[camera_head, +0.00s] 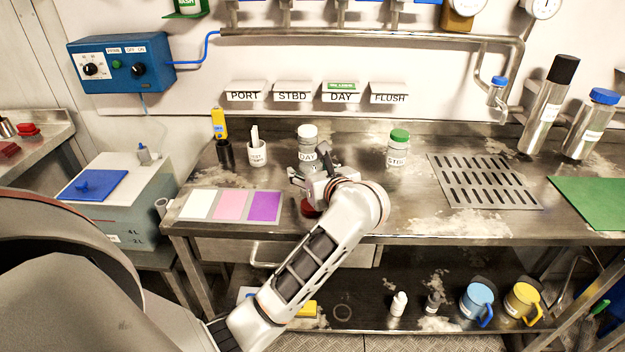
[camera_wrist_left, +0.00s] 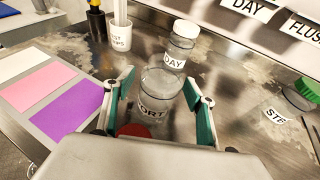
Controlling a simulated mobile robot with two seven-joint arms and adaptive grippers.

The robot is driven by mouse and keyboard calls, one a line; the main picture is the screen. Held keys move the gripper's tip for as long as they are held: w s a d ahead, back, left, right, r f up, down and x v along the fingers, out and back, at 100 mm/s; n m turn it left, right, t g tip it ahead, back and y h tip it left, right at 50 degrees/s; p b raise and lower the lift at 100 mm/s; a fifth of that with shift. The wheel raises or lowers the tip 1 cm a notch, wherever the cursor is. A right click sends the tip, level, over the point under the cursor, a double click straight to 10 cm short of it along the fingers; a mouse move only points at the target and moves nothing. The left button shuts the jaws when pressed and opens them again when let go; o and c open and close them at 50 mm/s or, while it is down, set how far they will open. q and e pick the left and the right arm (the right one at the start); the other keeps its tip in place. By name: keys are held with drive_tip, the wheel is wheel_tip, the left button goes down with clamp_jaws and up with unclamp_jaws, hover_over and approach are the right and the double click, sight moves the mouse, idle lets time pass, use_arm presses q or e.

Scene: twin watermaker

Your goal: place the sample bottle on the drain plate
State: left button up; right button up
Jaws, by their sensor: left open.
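The slotted metal drain plate (camera_head: 541,202) lies on the right part of the steel bench, with nothing on it. A clear bottle labelled "ORT", its first letter hidden, stands between the fingers of my open left gripper (camera_wrist_left: 162,95) in the left wrist view; its lower part (camera_wrist_left: 150,112) is partly hidden by the gripper. In the head view my left gripper (camera_head: 312,180) covers most of this bottle. A bottle labelled DAY (camera_head: 307,136), with a white cap, stands just behind. A green-capped bottle (camera_head: 398,148) stands between gripper and plate. My right gripper is not in view.
A red round piece (camera_head: 309,207) shows below the gripper. A white, pink and purple card (camera_head: 228,205) lies left. A white cup (camera_head: 257,152) and dark holder (camera_head: 225,153) stand behind it. Tall steel bottles (camera_head: 546,112) stand beyond the plate; a green mat (camera_head: 595,200) lies right.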

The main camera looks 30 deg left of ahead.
use_arm(q)
drive_tip(key=shift+c, duration=0.7)
drive_tip(key=c, duration=1)
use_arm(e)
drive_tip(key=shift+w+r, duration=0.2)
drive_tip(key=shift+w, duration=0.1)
use_arm(q)
drive_tip(key=shift+r, duration=0.15)
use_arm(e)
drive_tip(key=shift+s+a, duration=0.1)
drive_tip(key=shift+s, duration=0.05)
use_arm(q)
drive_tip(key=shift+r, duration=0.5)
drive_tip(key=shift+r+p, duration=1.5)
drive_tip(key=shift+r, duration=7.9)
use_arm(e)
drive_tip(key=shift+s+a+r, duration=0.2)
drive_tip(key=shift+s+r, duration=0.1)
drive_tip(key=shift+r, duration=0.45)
